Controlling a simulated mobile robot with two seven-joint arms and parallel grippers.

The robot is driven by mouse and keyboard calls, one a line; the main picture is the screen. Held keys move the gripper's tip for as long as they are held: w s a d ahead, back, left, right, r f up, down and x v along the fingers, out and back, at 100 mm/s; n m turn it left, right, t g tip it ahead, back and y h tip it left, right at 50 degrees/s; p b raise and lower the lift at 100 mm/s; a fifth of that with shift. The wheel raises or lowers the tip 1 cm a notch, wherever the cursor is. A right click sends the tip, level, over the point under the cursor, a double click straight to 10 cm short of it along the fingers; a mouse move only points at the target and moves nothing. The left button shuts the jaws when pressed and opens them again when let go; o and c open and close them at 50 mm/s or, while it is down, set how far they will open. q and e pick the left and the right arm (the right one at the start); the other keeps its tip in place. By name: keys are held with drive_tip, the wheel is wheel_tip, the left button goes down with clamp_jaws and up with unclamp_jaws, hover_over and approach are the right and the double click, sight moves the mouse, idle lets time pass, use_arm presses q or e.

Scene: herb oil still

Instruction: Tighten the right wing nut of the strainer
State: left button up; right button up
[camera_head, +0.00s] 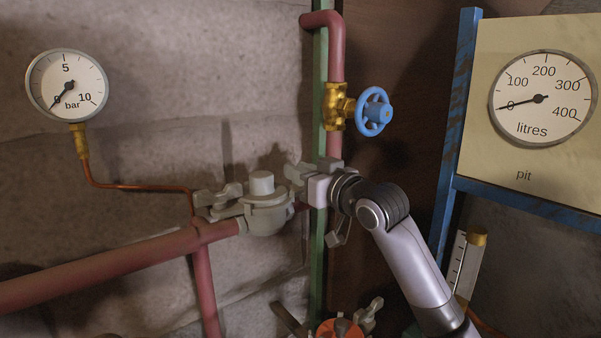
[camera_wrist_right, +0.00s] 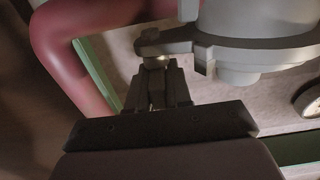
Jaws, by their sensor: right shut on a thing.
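The grey strainer (camera_head: 262,212) sits in the red pipe line, with a round cap on top. It also shows in the wrist view (camera_wrist_right: 262,25) at the upper right. Its left wing nut (camera_head: 222,195) stands on its left side. My right gripper (camera_head: 304,178) reaches in from the right, at the strainer's right side. In the wrist view, the right gripper's fingers (camera_wrist_right: 157,88) are shut on the right wing nut (camera_wrist_right: 155,62), below the strainer's flange. The fingers hide most of this nut. My left gripper is out of view.
A gold valve with a blue handwheel (camera_head: 374,112) is above my right arm. A green post (camera_head: 319,70) runs behind the gripper. A bar gauge (camera_head: 68,84) is at left, and a litres gauge (camera_head: 543,98) on a blue-framed panel is at right. An orange-red part (camera_head: 340,329) is below.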

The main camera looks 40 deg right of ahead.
clamp_jaws()
drive_tip(key=shift+a+m+h, duration=0.1)
drive_tip(key=shift+m+h, duration=0.2)
drive_tip(key=shift+h, duration=0.2)
drive_tip(key=shift+m+g+h, duration=0.6)
drive_tip(key=shift+m+h, duration=0.6)
drive_tip(key=shift+h, duration=0.6)
drive_tip(key=o, duration=0.6)
unclamp_jaws()
drive_tip(key=shift+w, duration=0.1)
drive_tip(key=shift+c, duration=0.2)
drive_tip(key=b+v, duration=0.1)
drive_tip(key=v, duration=0.6)
